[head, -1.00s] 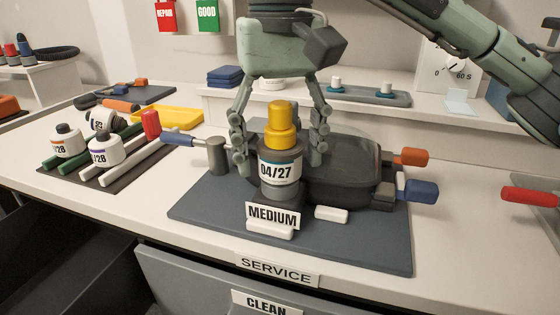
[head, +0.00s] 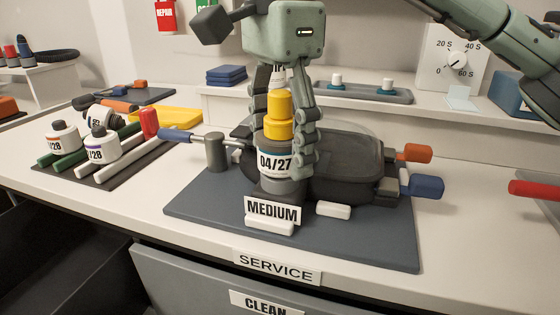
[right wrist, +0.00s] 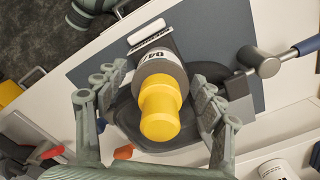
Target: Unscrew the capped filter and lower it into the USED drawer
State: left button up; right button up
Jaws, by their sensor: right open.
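The capped filter (head: 275,163) stands upright behind the MEDIUM sign, with a dark body, a white 04/27 label and a yellow cap (head: 279,104). In the right wrist view its yellow cap (right wrist: 160,112) points toward the camera and its grey body (right wrist: 160,68) lies behind. My right gripper (head: 282,150) comes down from above, its fingers on either side of the filter. In the right wrist view the fingers (right wrist: 155,82) are apart, with gaps to the cap. My left gripper is not in view. No drawer marked USED is readable.
A grey mat (head: 210,205) bears the MEDIUM sign (head: 272,210), a black covered housing (head: 350,165) and blue and orange handles. The CLEAN drawer (head: 185,282) is below the bench edge; a dark recess (head: 60,255) is lower left.

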jog(key=m+b, duration=0.1)
jog(key=m, duration=0.6)
jog(key=shift+f, duration=0.1)
jog(key=m+b, duration=0.1)
jog(key=m, duration=0.2)
jog(key=shift+m, duration=1.4)
jog(key=shift+c, duration=0.3)
